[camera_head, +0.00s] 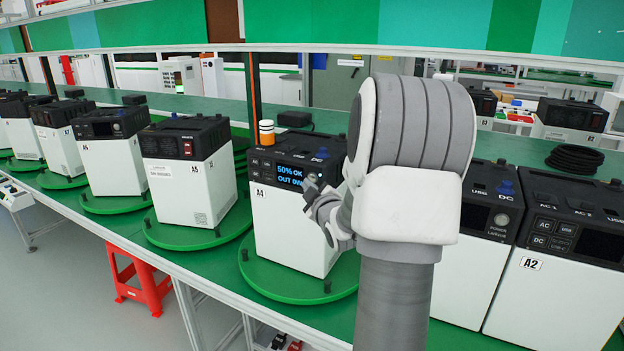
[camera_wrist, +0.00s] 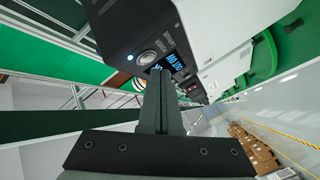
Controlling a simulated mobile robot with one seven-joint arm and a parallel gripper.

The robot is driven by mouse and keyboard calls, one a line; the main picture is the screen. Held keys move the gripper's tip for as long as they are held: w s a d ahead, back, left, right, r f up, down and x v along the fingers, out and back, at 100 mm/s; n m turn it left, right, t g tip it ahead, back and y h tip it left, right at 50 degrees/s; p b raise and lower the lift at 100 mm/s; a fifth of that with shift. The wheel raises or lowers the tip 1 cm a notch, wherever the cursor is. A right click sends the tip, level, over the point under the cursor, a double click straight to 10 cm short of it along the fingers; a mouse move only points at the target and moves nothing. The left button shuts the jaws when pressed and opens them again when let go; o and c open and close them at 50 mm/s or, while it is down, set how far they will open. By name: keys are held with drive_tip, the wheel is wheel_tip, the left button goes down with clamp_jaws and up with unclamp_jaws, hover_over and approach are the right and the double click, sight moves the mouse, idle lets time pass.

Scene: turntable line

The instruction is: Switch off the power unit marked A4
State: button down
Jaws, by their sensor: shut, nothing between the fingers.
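The power unit marked A4 (camera_head: 285,225) stands upright on a green round turntable (camera_head: 265,283), white below with a black top. Its lit display (camera_head: 289,174) reads "50% OK" and "OUT 0W". My gripper (camera_head: 312,184) is at the upper front of A4, right of the display; my arm hides the unit's right part. In the wrist view, my shut, empty fingers (camera_wrist: 160,73) point at the black panel, beside a round silver button (camera_wrist: 147,58) and the lit display (camera_wrist: 176,62). A small blue light (camera_wrist: 130,58) glows near the button. I cannot tell whether the fingertips touch the panel.
Unit A5 (camera_head: 185,178) stands to the left, with more units beyond it. Unit A2 (camera_head: 555,285) and a neighbour (camera_head: 470,265) stand to the right. A red stool (camera_head: 133,280) is under the bench.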

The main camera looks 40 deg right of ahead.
drive_tip(key=shift+d, duration=0.1)
idle(0.3)
drive_tip(key=shift+w+d+b, duration=0.2)
drive_tip(key=shift+d+b, duration=0.1)
drive_tip(key=shift+b, duration=0.1)
drive_tip(key=shift+w+d, duration=0.1)
drive_tip(key=shift+d, duration=0.2)
idle(0.5)
idle(0.3)
drive_tip(key=shift+s+a+b, duration=0.3)
drive_tip(key=shift+a+b, duration=0.4)
drive_tip(key=shift+b, duration=0.05)
drive_tip(key=shift+a, duration=0.1)
drive_tip(key=a+b, duration=0.1)
drive_tip(key=s+a, duration=0.1)
drive_tip(key=a, duration=0.1)
drive_tip(key=s+a+b, duration=0.1)
drive_tip(key=shift+a+b, duration=0.2)
drive_tip(key=shift+b, duration=0.15)
